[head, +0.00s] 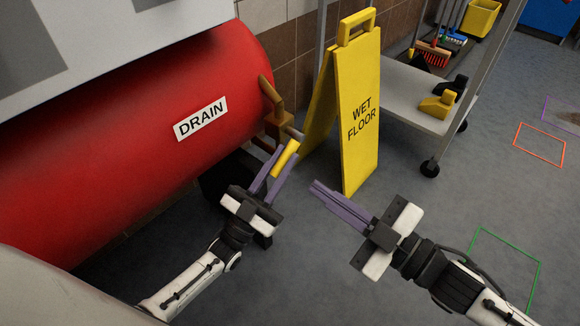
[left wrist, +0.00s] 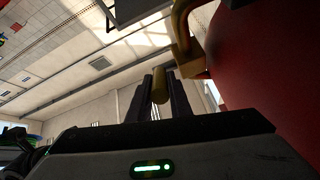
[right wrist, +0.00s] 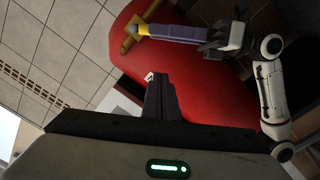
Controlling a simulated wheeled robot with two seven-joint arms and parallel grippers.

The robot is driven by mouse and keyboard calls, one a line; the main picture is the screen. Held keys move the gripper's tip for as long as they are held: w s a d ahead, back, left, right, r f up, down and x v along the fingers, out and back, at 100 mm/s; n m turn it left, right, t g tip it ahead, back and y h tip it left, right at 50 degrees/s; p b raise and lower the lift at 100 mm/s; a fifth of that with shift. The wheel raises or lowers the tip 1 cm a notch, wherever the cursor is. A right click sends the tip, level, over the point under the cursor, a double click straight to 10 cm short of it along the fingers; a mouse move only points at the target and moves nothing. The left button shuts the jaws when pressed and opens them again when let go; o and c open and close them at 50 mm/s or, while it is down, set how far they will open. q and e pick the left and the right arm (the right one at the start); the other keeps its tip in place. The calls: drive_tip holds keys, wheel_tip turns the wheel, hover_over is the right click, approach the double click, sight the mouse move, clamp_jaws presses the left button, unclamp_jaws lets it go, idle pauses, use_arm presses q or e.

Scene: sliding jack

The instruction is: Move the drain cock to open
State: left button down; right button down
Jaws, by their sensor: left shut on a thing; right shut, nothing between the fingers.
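The red tank (head: 110,130) carries a white DRAIN label (head: 201,119). The brass drain cock body (head: 279,125) sticks out at its right end, with a bent pipe above it. The cock's yellow handle (head: 285,158) lies between the purple fingers of my left gripper (head: 281,163), which is shut on it. The left wrist view shows the handle (left wrist: 159,86) end-on between the fingers, with the cock body (left wrist: 188,58) beside it. My right gripper (head: 319,189) is shut and empty, apart from the cock and to its right. In the right wrist view my left gripper (right wrist: 150,31) grips the handle.
A yellow wet floor sign (head: 360,110) stands just right of the cock, close behind both grippers. A grey cart (head: 405,95) holding a yellow-and-black object (head: 440,103) stands behind it. Open floor with coloured outlines (head: 505,265) lies at the right.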

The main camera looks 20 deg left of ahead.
drive_tip(key=w+a+f, duration=0.3)
drive_tip(key=w+a, duration=0.3)
drive_tip(key=a, duration=0.3)
drive_tip(key=shift+f+n+g, duration=0.15)
drive_tip(key=shift+n+g, duration=0.15)
drive_tip(key=shift+n, duration=0.1)
drive_tip(key=shift+w+f, duration=0.1)
